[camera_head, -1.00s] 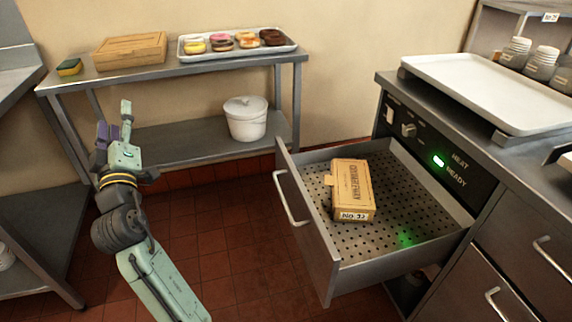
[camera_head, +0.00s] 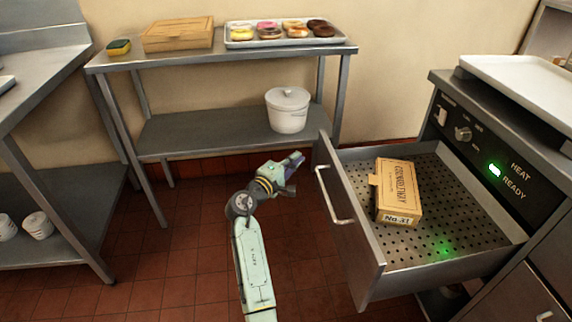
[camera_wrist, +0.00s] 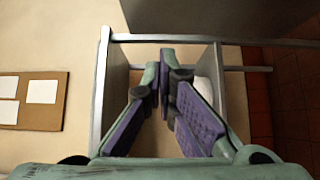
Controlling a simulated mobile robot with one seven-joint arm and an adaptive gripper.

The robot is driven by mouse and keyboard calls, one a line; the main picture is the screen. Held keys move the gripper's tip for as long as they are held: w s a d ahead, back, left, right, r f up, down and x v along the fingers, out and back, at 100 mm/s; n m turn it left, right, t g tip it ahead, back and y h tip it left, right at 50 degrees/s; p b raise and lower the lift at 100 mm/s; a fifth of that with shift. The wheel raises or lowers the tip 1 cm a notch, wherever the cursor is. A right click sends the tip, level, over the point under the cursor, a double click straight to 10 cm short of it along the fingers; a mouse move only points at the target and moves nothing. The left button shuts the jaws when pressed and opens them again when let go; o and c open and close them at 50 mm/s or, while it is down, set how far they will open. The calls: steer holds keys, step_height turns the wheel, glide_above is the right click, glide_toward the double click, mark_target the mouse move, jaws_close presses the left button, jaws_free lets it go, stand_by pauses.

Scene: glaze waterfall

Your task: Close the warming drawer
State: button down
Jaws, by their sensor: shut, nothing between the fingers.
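The warming drawer (camera_head: 362,258) is pulled well out from its steel cabinet on the right of the head view. Its front has a pale bar handle (camera_head: 334,197). A brown carton (camera_head: 397,190) with a number label lies on the perforated drawer floor. My gripper (camera_head: 301,158) is just left of the drawer front's far end, apart from the handle, and points right. In the wrist view my gripper's purple-padded fingers (camera_wrist: 165,72) come together at the tips with nothing between them.
A steel shelf table (camera_head: 215,62) stands by the back wall with a donut tray (camera_head: 340,41), a wooden box (camera_head: 178,35) and a sponge. A white bucket (camera_head: 288,112) sits on its lower shelf. Red tiled floor (camera_head: 190,235) is open left of the drawer.

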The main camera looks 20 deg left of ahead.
mark_target(320, 146)
steer(key=w+d+p, duration=0.1)
steer(key=w, duration=0.1)
steer(key=w+d, duration=0.2)
steer(key=shift+w+d+p, duration=0.1)
steer(key=shift+d+p, duration=0.2)
steer(key=shift+p, duration=0.05)
steer(key=shift+w+d, duration=0.1)
steer(key=shift+d, duration=0.05)
steer(key=w+d, duration=0.7)
steer(key=d, duration=0.3)
steer(key=w+d+b, duration=0.1)
steer(key=w+d, duration=0.6)
steer(key=d, duration=0.4)
steer(key=w+d+b, duration=0.1)
steer(key=w+d, duration=0.6)
steer(key=d, duration=0.4)
steer(key=shift+w, duration=0.3)
steer(key=shift+d+r, duration=0.15)
